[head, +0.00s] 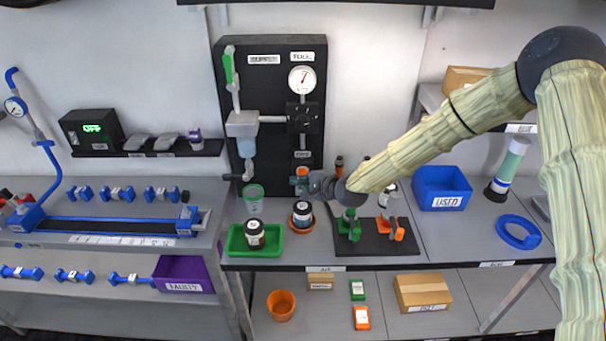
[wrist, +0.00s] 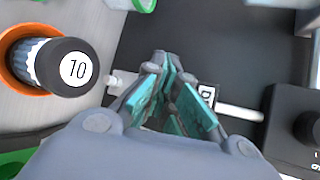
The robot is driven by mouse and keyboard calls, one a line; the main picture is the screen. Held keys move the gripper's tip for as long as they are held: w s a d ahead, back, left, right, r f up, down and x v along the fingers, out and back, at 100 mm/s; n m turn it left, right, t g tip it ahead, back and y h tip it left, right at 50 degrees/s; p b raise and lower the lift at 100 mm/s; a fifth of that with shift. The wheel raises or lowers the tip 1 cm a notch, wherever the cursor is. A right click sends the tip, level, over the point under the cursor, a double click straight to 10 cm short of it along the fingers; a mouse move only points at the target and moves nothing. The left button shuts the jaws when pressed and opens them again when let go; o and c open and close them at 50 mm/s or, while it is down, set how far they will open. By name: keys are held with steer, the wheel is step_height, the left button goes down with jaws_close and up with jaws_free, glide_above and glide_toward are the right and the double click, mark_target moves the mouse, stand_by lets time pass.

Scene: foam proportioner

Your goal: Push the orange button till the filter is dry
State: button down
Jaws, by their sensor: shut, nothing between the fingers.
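My gripper (head: 302,184) is shut and empty, in front of the lower part of the black panel (head: 275,60). In the wrist view its teal fingers (wrist: 170,95) are closed together in front of the dark panel and partly cover a small white label (wrist: 207,96). A small orange part (head: 302,171) shows right at the fingertips in the head view; I cannot tell whether it is the button or whether it is touched. No orange button shows in the wrist view. The filter is not clearly identifiable; a clear bluish housing (head: 246,146) hangs on the panel.
A black-capped jar (head: 302,210) stands in an orange dish; it shows marked 10 in the wrist view (wrist: 58,66). Another jar (head: 254,233) stands in a green tray (head: 236,245). A black stand (head: 375,247) with green and orange clamps is right of my gripper. A gauge (head: 302,78) sits above.

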steer(key=shift+w+b, duration=0.65)
steer(key=shift+w, duration=0.2)
stand_by(1.7)
steer(key=shift+s, duration=0.85)
steer(key=shift+s, duration=2.5)
steer(key=shift+d, duration=0.1)
